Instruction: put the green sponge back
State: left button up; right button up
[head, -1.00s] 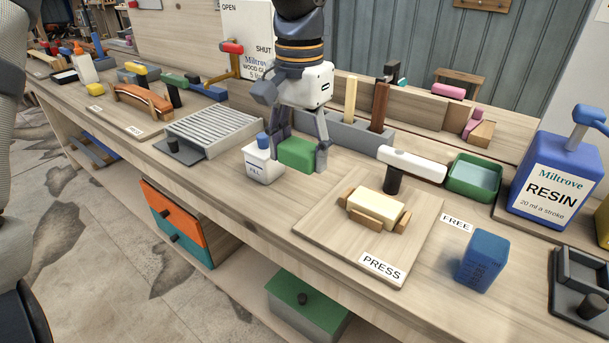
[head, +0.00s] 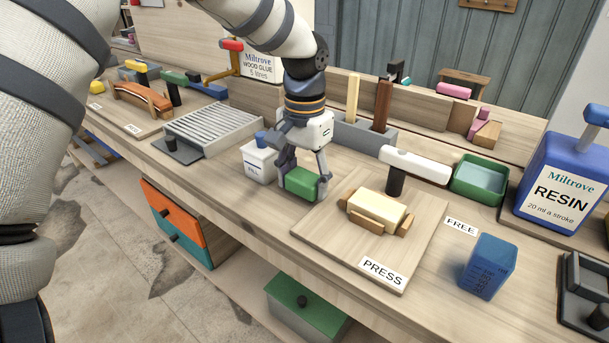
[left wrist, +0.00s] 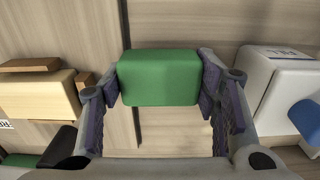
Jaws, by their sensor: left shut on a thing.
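The green sponge (head: 303,184) is a small block between the fingers of my left gripper (head: 304,180). It also shows large in the left wrist view (left wrist: 159,77), with a finger pressed on each side. My left gripper is shut on it, over the bench front between the white FILL bottle (head: 259,161) and the PRESS board (head: 335,238). I cannot tell whether the sponge touches the bench top. A green-rimmed tray with a pale blue inside (head: 482,196) stands further right. My right gripper is not in view.
A white-topped T-handle (head: 413,165) stands behind the pale block (head: 376,210) on the PRESS board. A blue box (head: 487,265) stands at the front right by the FREE label (head: 461,226). The RESIN dispenser (head: 557,185) stands far right. A slatted rack (head: 208,130) lies left.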

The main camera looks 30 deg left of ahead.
aim_at(305, 176)
pick_arm(q)
jog(key=shift+f, duration=0.25)
jog(key=o, duration=1.6)
jog(key=shift+c, duration=0.2)
notch_tip(305, 176, up, 13)
